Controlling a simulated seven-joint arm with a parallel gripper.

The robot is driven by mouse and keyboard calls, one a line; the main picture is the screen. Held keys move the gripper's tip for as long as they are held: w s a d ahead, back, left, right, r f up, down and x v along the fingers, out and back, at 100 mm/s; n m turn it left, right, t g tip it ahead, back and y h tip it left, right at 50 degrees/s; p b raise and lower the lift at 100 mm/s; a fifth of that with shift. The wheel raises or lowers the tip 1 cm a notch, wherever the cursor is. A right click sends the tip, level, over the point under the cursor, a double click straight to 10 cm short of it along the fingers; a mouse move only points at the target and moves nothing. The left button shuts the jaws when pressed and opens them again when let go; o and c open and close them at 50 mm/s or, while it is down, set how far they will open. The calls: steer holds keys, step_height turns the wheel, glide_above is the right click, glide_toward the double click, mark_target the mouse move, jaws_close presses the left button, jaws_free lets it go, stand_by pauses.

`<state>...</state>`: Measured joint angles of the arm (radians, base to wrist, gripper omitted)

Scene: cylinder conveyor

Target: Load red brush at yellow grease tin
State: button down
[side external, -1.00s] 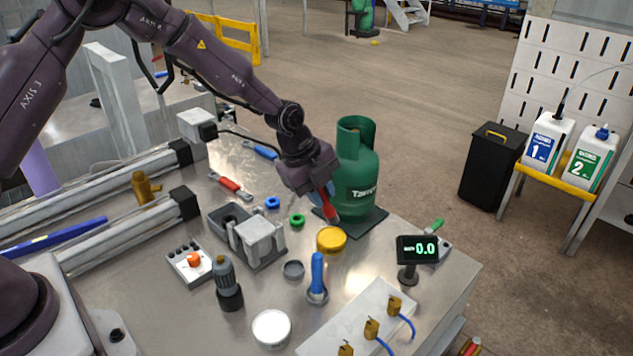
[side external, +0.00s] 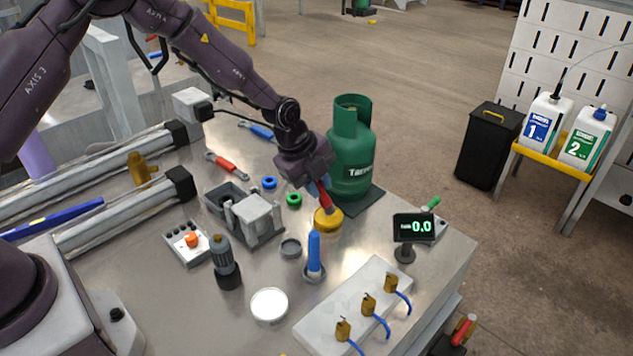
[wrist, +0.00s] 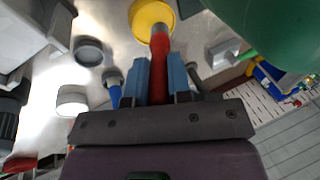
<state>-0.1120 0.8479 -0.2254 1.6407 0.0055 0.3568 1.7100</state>
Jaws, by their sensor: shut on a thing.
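My gripper (side external: 315,187) is shut on the red brush (side external: 325,200), which points down. The red brush (wrist: 159,66) also shows in the wrist view, between the blue fingers of my gripper (wrist: 160,80). The brush's lower end is at the yellow grease tin (side external: 329,220), over or in it; I cannot tell how deep. In the wrist view the yellow tin (wrist: 150,15) lies just beyond the brush tip, cut by the top edge.
A green gas cylinder (side external: 352,150) stands close behind my gripper. A blue-handled brush (side external: 314,250) stands upright in front of the tin. A display reading 0.0 (side external: 413,227) stands to the right. A grey fixture (side external: 255,218) is to the left.

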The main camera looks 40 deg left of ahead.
steer(key=shift+f, duration=0.75)
stand_by(1.4)
steer(key=shift+r, duration=0.1)
steer(key=shift+r, duration=3.5)
